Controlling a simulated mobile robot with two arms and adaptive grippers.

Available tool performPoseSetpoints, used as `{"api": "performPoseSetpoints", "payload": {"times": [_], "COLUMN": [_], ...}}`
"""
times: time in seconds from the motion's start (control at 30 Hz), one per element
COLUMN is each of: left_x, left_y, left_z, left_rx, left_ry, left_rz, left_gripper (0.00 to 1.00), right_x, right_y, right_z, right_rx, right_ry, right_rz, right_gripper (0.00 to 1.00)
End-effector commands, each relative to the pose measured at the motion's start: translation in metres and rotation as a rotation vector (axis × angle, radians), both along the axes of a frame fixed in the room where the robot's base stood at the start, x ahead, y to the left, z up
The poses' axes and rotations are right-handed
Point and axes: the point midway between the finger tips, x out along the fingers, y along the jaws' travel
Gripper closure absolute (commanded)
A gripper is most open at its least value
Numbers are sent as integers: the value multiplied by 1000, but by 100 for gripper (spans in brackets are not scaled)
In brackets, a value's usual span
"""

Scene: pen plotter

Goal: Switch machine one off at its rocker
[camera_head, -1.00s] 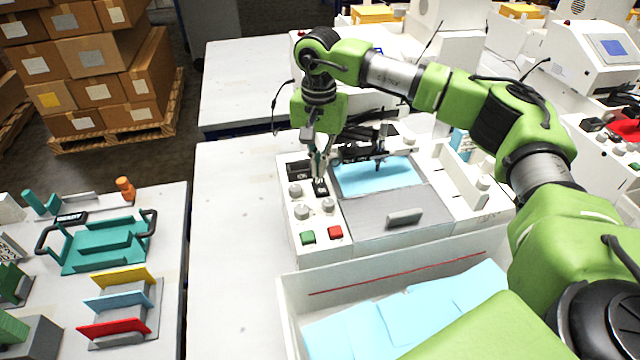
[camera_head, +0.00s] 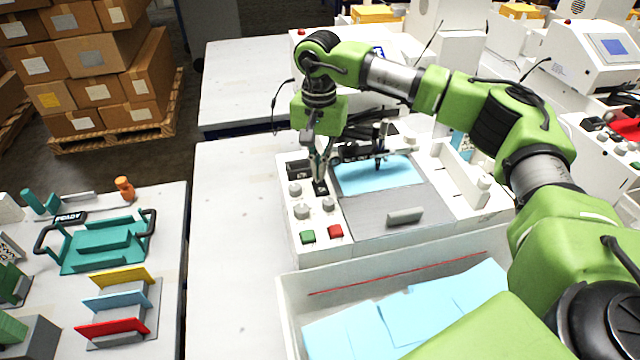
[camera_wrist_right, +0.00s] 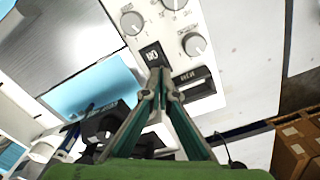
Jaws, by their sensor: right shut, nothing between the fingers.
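Machine one, a white pen plotter (camera_head: 375,235), stands on the table in the head view, with a blue sheet (camera_head: 375,175) on its bed. Its black rocker (camera_head: 320,188) is on the left control panel, among grey knobs. The wrist view shows the rocker (camera_wrist_right: 153,56) with white marking; I cannot read its position. My right gripper (camera_head: 319,178) is shut and empty, pointing down, its fingertips at the rocker's edge. In the wrist view the fingertips (camera_wrist_right: 160,73) overlap the rocker's near end; I cannot tell whether they touch it. My left gripper is not in view.
Green (camera_head: 307,237) and red (camera_head: 335,232) buttons sit at the panel's front corner. A small dark display (camera_wrist_right: 192,76) is beside the rocker. A white bin (camera_head: 290,310) with blue sheets stands in front. The table (camera_head: 230,220) left of the machine is clear.

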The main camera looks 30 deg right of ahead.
Motion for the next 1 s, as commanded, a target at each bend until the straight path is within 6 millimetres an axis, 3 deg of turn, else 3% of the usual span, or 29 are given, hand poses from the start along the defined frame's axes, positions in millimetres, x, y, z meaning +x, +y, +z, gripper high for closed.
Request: {"api": "performPoseSetpoints", "payload": {"times": [1.0], "left_x": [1], "left_y": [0], "left_z": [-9], "left_rx": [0], "left_ry": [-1], "left_rz": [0], "left_gripper": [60], "right_x": [0], "right_y": [0], "right_z": [-15], "right_rx": [1], "right_ry": [1], "right_rz": [0], "right_gripper": [100]}}
